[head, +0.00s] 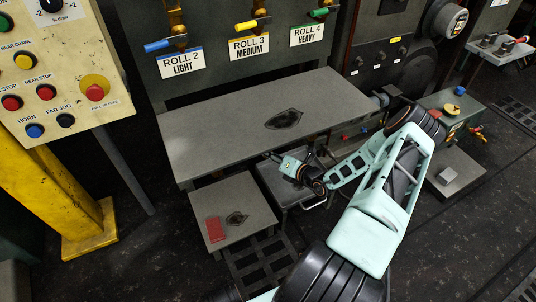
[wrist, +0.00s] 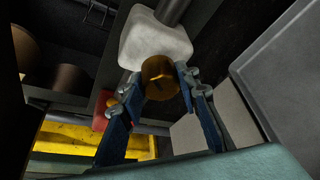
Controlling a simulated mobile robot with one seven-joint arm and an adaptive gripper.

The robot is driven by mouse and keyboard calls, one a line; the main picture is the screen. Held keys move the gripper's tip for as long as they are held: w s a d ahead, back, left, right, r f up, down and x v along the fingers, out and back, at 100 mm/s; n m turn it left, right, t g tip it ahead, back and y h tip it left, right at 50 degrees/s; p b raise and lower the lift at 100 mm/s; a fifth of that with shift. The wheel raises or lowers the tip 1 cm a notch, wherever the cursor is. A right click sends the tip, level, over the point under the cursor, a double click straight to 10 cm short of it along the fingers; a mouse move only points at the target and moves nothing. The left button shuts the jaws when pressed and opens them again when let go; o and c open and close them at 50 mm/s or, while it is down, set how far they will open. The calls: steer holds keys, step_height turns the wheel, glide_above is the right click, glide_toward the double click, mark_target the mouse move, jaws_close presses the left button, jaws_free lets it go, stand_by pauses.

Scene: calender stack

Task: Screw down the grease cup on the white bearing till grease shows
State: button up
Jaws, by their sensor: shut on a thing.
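The white bearing (wrist: 155,38) is a rounded white block on a dark shaft at the top of the wrist view. The brass grease cup (wrist: 159,70) sits directly against its near side. My gripper (wrist: 163,80) has its two blue fingers on either side of the cup and is shut on it. No grease can be made out around the cup or bearing. In the head view my gripper (head: 270,156) is at the front edge of the grey table; the bearing and cup cannot be made out there.
In the wrist view a red part (wrist: 103,108) lies close to the left finger, with a yellow beam (wrist: 75,140) below. In the head view the grey table (head: 235,120) and a lower stand (head: 225,195) with a red block (head: 215,229) are near the gripper.

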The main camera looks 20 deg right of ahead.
stand_by(0.3)
steer(key=o, duration=1.1)
steer(key=shift+o, duration=0.2)
steer(key=v, duration=1.2)
steer(key=shift+f, duration=0.15)
